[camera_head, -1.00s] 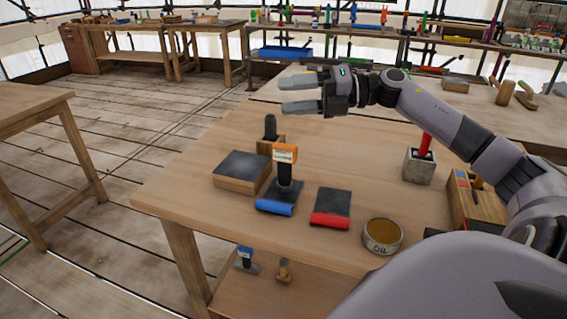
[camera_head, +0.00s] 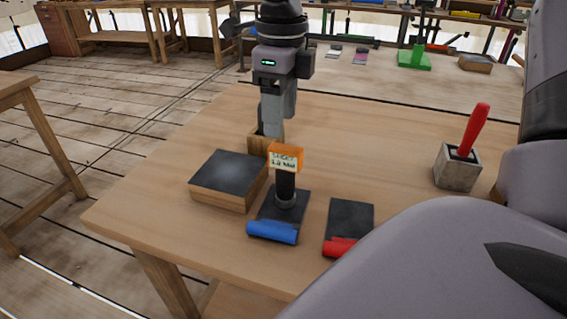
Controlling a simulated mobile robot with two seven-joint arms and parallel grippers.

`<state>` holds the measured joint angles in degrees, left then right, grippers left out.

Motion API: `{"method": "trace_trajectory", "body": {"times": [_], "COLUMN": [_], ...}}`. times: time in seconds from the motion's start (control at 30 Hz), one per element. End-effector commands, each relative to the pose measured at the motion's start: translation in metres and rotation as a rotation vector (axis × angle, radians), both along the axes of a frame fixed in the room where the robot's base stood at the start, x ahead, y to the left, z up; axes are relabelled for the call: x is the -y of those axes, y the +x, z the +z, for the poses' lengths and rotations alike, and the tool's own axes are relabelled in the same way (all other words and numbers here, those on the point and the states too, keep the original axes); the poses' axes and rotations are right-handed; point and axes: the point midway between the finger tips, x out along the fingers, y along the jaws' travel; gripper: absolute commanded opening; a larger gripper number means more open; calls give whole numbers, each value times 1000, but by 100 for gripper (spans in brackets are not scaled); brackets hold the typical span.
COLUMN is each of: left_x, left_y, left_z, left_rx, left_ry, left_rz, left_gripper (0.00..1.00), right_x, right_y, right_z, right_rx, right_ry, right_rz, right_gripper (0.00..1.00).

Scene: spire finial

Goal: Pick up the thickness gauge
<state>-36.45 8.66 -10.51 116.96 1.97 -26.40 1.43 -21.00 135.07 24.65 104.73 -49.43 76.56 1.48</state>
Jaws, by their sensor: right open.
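My right gripper (camera_head: 277,120) points down above the table, its fingers seen nearly edge-on, open and empty. Just below and behind its fingertips is a small wooden block (camera_head: 257,142) holding a dark upright piece (camera_head: 261,128), partly hidden by the fingers; it may be the thickness gauge. In front stands a black post (camera_head: 286,187) with an orange-edged tag (camera_head: 286,158), whose text reads like "sheet 1.0 mm". The post stands on a dark plate with a blue roll (camera_head: 272,232) at its front edge. My left gripper is not in view.
A wooden block with a dark top (camera_head: 228,173) lies left of the post. A dark plate with a red edge (camera_head: 350,216) lies right. A grey block (camera_head: 458,169) with a red handle (camera_head: 473,131) stands farther right. The table (camera_head: 385,135) between is clear.

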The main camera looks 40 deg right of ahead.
Motion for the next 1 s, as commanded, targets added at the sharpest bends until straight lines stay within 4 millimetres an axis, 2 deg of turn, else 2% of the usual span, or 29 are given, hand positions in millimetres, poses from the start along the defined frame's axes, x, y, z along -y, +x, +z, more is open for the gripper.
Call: {"method": "trace_trajectory", "body": {"times": [0.27,0.47,0.6,0.87,0.9,0.97,1.0], "left_x": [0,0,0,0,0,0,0], "left_y": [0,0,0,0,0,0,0], "left_z": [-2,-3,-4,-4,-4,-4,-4], "left_rx": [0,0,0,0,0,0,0], "left_ry": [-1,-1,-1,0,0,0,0], "left_rz": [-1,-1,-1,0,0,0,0], "left_gripper": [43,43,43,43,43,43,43], "right_x": [-2,-2,-2,-2,-2,-2,-2], "right_y": [-5,-15,-14,-13,-13,-13,-13], "right_z": [-27,-55,-70,-73,-73,-73,-73], "right_rx": [-14,-13,-11,-8,-8,-8,-8], "right_ry": [-19,-17,-18,-17,-17,-17,-17], "right_rz": [13,12,11,10,10,10,10], "right_gripper": [57,57,57,57,51,31,18]}}
